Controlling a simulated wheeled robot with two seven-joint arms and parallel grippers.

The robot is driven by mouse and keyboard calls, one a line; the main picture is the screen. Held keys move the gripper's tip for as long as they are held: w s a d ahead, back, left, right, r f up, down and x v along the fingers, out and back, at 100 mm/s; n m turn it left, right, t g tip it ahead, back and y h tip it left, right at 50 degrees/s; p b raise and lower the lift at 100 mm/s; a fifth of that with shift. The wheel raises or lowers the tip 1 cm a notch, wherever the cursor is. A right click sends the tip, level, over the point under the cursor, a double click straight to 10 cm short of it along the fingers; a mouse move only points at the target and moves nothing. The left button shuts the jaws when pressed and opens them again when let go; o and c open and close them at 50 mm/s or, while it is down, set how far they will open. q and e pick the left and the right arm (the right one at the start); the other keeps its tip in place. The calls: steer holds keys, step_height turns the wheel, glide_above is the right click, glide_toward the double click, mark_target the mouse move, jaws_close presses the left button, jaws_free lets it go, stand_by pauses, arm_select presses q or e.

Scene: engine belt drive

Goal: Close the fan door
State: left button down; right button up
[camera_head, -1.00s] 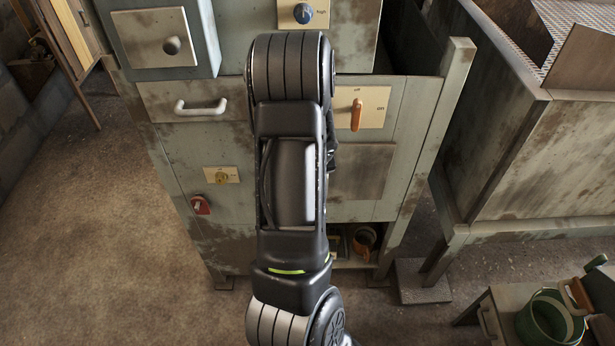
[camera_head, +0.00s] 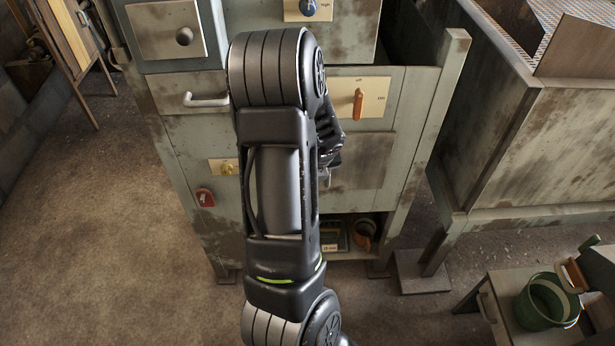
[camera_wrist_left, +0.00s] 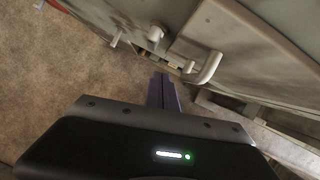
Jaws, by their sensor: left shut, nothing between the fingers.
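The grey-green cabinet (camera_head: 180,140) stands ahead in the head view. No panel in view is labelled as the fan door, so I cannot tell which one it is. A front with a round knob (camera_head: 184,36) stands out from the cabinet at upper left. Below it is a panel with a white bar handle (camera_head: 206,100). One of my arms covers the cabinet's middle, and its dark gripper shows only partly at the arm's right side. In the left wrist view my left gripper (camera_wrist_left: 163,82) is shut and empty. A pale bar handle (camera_wrist_left: 207,68) is just beyond its tips, apart from them.
An orange lever (camera_head: 358,103) sits on an off/on plate right of the arm. A brass lock (camera_head: 227,168) and a red switch (camera_head: 205,198) are at lower left. A low table (camera_head: 492,308) with a green bucket (camera_head: 541,305) stands at right. Floor is clear at left.

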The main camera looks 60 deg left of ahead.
arm_select(q)
steer(key=v, duration=0.6)
steer(key=shift+s+r+p, duration=0.25)
steer(key=shift+p, duration=0.05)
steer(key=shift+d, duration=0.1)
steer(key=w+d+f+n+t+h, duration=0.1)
steer(key=w+d+f+n+h, duration=0.1)
steer(key=w+d+f+n, duration=0.35)
steer(key=w+d+f+n+t+h, duration=0.1)
steer(key=w+d+f+n+t, duration=0.15)
steer(key=d+n, duration=0.6)
steer(key=w+d+f+n+h, duration=0.2)
steer(key=w+d+f+n, duration=0.25)
steer(key=d, duration=0.45)
steer(key=s+d+f+n+g+h, duration=0.1)
steer(key=s+d+f, duration=0.2)
steer(key=s+d, duration=0.2)
steer(key=s+d+f+n+g+h, duration=0.1)
steer(key=s+d+f, duration=0.3)
steer(key=d, duration=0.7)
steer(key=s+d+f+n+g+h, duration=0.1)
steer(key=s+d+f+n+g, duration=0.1)
steer(key=s+d, duration=0.4)
steer(key=d+f, duration=0.1)
steer(key=d, duration=0.1)
steer(key=shift+s+d, duration=0.35)
steer(key=shift+d, duration=0.05)
